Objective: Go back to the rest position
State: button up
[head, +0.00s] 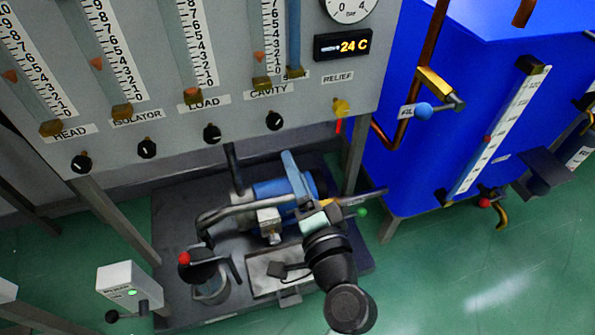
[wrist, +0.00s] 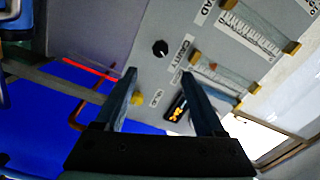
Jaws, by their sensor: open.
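My gripper (wrist: 158,75) is open, with its two dark fingers apart and nothing between them. In the wrist view it faces the grey gauge panel (wrist: 215,50) with no visible contact. The yellow relief valve (wrist: 137,98) shows just beside the left finger; in the head view this valve (head: 341,107) sits at the panel's lower right. In the head view my dark arm rises from the bottom centre in front of the pump; the exact place of both fingertips is hard to tell there.
A blue tank (head: 450,100) with a fill valve (head: 424,110) stands at right. A pump unit (head: 270,190) sits on a dark base plate (head: 175,215) under the panel. A small white box (head: 130,283) is at lower left. Green floor (head: 460,270) is open at lower right.

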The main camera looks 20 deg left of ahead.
dwell(0.5)
jog(key=w+d+r+n+t+h+p, duration=0.1)
jog(key=d+r+n+t, duration=0.15)
jog(key=r, duration=1.15)
jog(key=w+d+r+n+t+h+p, duration=0.1)
jog(key=d+r+n+t+h, duration=0.2)
jog(key=r, duration=1.1)
jog(key=s+d+r+n+t+h, duration=0.1)
jog(key=s+d+r+t+h, duration=0.1)
jog(key=s+r, duration=0.35)
jog(key=s+d+r+t+h+p, duration=0.1)
jog(key=s+r+t+h, duration=0.1)
jog(key=r, duration=0.7)
jog(key=s+d+r+n+t+h, duration=0.1)
jog(key=s+d+r+t+h, duration=0.2)
jog(key=r, duration=0.4)
notch_tip(320, 180, up, 38)
jog(key=s+y+p, duration=0.1)
jog(key=p, duration=3.7)
jog(key=shift+s+a+f, duration=0.2)
jog(key=shift+s+a, duration=0.05)
jog(key=shift+a, duration=0.05)
jog(key=shift+f, duration=0.1)
